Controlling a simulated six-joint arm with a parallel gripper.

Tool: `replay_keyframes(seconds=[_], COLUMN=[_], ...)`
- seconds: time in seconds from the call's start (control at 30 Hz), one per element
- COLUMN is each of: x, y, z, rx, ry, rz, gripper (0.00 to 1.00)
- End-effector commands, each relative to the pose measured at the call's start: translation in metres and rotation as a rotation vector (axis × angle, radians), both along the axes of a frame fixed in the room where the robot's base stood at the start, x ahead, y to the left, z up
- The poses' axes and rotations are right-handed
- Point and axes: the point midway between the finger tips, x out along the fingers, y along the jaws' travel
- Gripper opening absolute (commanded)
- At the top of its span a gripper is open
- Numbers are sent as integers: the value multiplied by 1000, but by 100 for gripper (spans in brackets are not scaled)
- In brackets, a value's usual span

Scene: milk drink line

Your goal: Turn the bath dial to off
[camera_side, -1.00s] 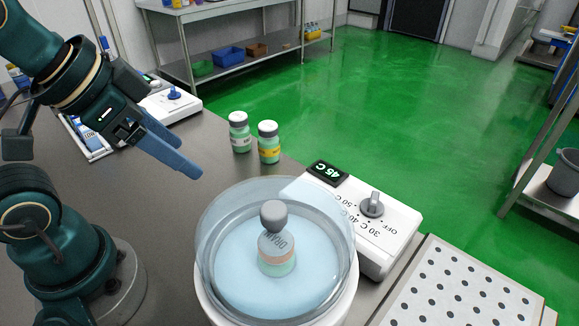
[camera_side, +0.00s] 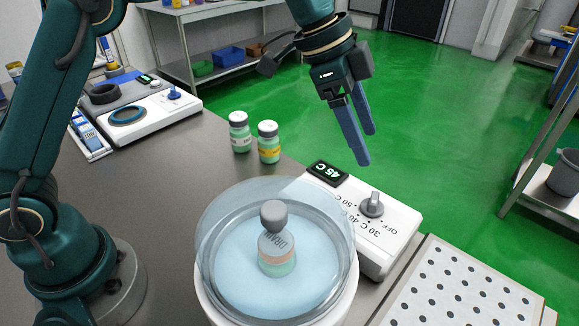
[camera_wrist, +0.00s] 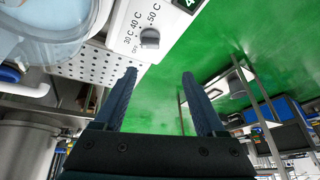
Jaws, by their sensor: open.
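The bath dial (camera_side: 372,204) is a grey knob on a white control box (camera_side: 398,240), marked OFF, 30 C, 40 C and 50 C. A display (camera_side: 327,173) on the box reads 45 C. In the wrist view the dial (camera_wrist: 150,38) is at the top, beyond my fingertips. My gripper (camera_side: 363,148) is open and empty, in the air above the box, apart from the dial. The wrist view shows its two fingers (camera_wrist: 158,75) spread. The round water bath (camera_side: 213,287) holds pale blue water and a capped bottle (camera_side: 277,250).
Two green bottles with grey caps (camera_side: 239,132) (camera_side: 269,142) stand on the counter behind the bath. A perforated white plate (camera_side: 455,290) lies right of the box. Another white device (camera_side: 150,115) stands at the far left.

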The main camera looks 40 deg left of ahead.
Motion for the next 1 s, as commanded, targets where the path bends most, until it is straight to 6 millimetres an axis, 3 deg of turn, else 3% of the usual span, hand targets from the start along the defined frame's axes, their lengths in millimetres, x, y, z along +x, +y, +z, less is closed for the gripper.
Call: replay_keyframes(seconds=[0.03, 0.2, 0.6, 1.0], x=[2, -1, 3, 5], y=[-6, -15, -31, -34], z=[-14, -45, -88, -96], rx=[2, 17, 22, 21], ry=[27, 90, 102, 99], rz=[-9, -29, -33, -31], gripper=[72, 72, 72, 72])
